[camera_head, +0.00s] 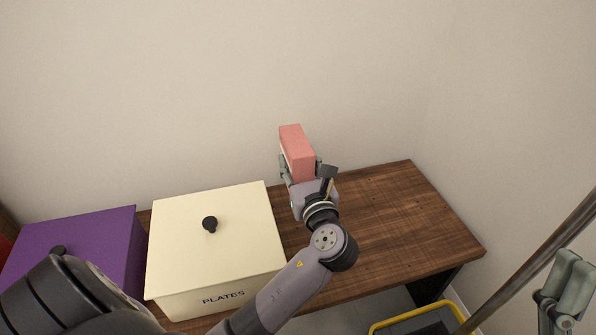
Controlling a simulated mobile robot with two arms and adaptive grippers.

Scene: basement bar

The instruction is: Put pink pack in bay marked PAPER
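The pink pack (297,152) is a box-shaped block held up above the back of the wooden table, near the wall. My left gripper (299,172) is around it, with grey-green fingers on both sides of the pack. The gripper's wrist hides the pack's lower near end. My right gripper (566,288) is at the lower right edge, partly cut off, away from the table; its opening is unclear. No bay with the word PAPER shows in this view.
A cream lidded box (180,250) marked PLATES stands on the table, left of my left forearm. A purple lidded box (105,240) is further left. The wooden table top (400,225) is bare on the right. A yellow-rimmed container (400,320) is low in front.

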